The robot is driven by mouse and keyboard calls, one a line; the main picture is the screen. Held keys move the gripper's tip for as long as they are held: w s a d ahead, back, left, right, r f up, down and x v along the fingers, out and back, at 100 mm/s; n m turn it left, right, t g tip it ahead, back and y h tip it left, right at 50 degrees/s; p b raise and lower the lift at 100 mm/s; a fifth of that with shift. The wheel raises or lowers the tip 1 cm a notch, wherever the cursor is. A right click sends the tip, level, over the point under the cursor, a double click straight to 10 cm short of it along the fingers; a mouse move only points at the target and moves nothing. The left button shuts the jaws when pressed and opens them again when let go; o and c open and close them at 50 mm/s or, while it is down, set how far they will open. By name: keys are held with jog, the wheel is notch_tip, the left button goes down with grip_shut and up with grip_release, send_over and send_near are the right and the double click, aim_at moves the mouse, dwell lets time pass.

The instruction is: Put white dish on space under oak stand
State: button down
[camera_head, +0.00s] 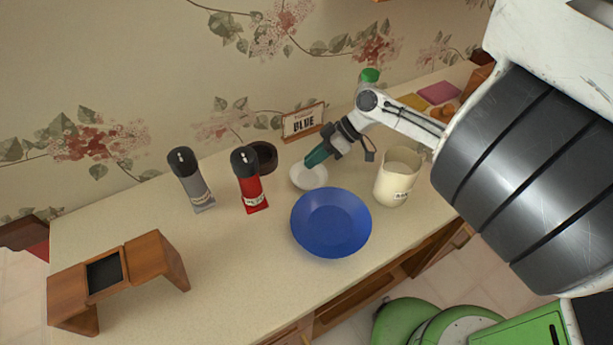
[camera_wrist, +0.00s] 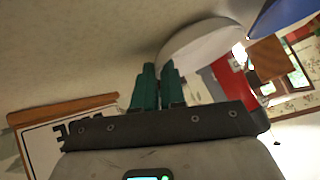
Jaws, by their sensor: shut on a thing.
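The white dish (camera_head: 309,177) is a small shallow bowl behind the blue plate, near the middle of the counter. My gripper (camera_head: 312,162) is at the dish's far rim, with its green fingers shut on it. In the wrist view the fingers (camera_wrist: 158,88) meet the dish's edge, and the dish (camera_wrist: 205,45) appears tilted there. I cannot tell whether it touches the counter. The oak stand (camera_head: 150,254) is a wooden bridge shape with a dark panel on top, at the front left of the counter. The space under it is mostly hidden by its top.
A blue plate (camera_head: 331,222) lies just in front of the dish. A cream jug (camera_head: 397,177) stands to the right. Red (camera_head: 252,187) and grey (camera_head: 195,185) bottles, a dark round bowl (camera_head: 263,157) and a sign (camera_head: 303,121) stand nearby. Counter between bottles and stand is clear.

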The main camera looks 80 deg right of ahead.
aim_at(315, 178)
dwell(0.4)
jog(key=shift+r, duration=0.4)
notch_tip(315, 178, up, 2)
jog(key=shift+r+b, duration=0.15)
jog(key=shift+b, duration=0.35)
jog(key=s+a+r+p, duration=0.1)
jog(key=s+a+r, duration=0.1)
jog(key=a+r, duration=0.8)
jog(key=shift+s+a, duration=0.4)
jog(key=shift+a, duration=1.45)
